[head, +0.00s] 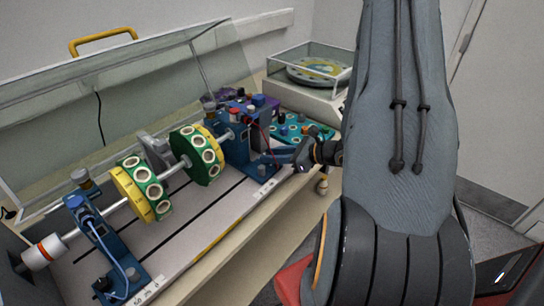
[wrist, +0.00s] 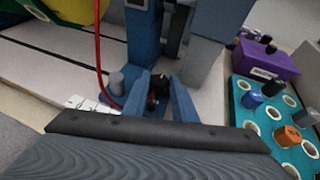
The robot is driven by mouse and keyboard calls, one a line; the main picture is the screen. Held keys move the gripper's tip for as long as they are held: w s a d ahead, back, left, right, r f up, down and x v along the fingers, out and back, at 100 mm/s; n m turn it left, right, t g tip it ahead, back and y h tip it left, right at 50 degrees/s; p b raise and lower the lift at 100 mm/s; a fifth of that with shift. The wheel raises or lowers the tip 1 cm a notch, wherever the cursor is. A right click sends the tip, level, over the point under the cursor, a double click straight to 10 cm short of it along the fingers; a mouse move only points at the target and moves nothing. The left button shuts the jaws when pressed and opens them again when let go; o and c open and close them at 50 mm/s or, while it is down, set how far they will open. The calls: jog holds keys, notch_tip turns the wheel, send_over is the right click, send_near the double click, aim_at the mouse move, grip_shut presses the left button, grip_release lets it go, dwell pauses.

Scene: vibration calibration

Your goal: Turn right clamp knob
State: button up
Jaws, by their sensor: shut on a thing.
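The right clamp knob (wrist: 160,82) is a small black knob low at the foot of the right blue bearing stand (head: 238,148). My gripper (head: 288,157) reaches in from the right, just above the stand's base. In the wrist view its two blue fingers (wrist: 158,94) stand on either side of the knob and are shut on it. A small red part shows between the fingers. The knob is mostly hidden by the fingers and cannot be made out in the head view.
A grey knob (wrist: 116,82) and a red cable (wrist: 98,50) are close left of the fingers. A teal tray (wrist: 243,112) with holes and a purple box (wrist: 262,60) lie to the right. The shaft carries yellow-green discs (head: 140,188). A glass-covered turntable (head: 318,70) stands behind.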

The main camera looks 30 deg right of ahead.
jog(key=o, duration=1)
jog(key=shift+o, duration=0.2)
jog(key=b+v, duration=0.2)
jog(key=v, duration=0.5)
jog(key=shift+s+d, duration=0.15)
jog(key=shift+s, duration=0.2)
jog(key=shift+r, duration=0.1)
